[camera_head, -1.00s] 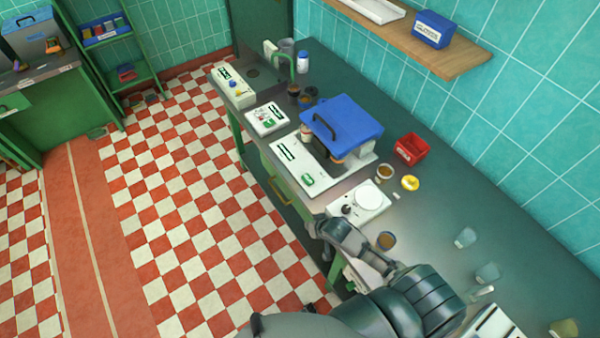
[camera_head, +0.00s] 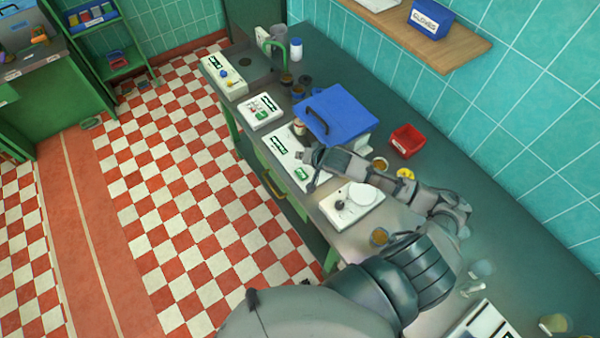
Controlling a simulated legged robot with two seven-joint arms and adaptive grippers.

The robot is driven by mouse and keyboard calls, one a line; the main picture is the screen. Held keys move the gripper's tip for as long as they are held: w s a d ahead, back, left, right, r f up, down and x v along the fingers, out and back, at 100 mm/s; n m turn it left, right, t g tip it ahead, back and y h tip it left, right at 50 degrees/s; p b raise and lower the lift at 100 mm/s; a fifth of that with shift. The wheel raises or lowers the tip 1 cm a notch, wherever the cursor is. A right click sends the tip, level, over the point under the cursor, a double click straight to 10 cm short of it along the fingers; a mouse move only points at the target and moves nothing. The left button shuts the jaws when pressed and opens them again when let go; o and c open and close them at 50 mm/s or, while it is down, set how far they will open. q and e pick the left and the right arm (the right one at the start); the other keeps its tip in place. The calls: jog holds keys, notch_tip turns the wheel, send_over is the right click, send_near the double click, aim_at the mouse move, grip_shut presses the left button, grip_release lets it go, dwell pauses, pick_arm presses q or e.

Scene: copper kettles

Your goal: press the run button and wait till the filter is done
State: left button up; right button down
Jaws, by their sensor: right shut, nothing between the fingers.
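My right gripper (camera_head: 313,168) is shut and empty. It is over the front panel of the white machine (camera_head: 281,150) with the raised blue lid (camera_head: 340,115). A green button (camera_head: 300,174) shows on that panel, just left of the fingertips; I cannot tell whether they touch the panel. Another white unit (camera_head: 262,112) with a green button stands farther back, and beyond it a white box (camera_head: 224,77) with a blue knob. The labels are too small to read, so I cannot tell which button is the run button or which unit is the filter. My left gripper is not in view.
A white plate device (camera_head: 352,204) stands right of the machine, near the bench's front edge. A wooden shelf (camera_head: 450,50) hangs above.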

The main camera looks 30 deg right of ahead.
jog(key=shift+d+f, duration=0.1)
jog(key=b, duration=0.8)
send_over(303, 174)
notch_tip(303, 174, down, 7)
jog(key=shift+w, duration=0.1)
jog(key=shift+a+f, duration=0.2)
jog(key=shift+f, duration=0.65)
jog(key=shift+d, duration=0.15)
jog(key=shift+d+f, duration=0.1)
jog(key=shift+d, duration=0.05)
jog(key=shift+a, duration=0.2)
jog(key=shift+d, duration=0.1)
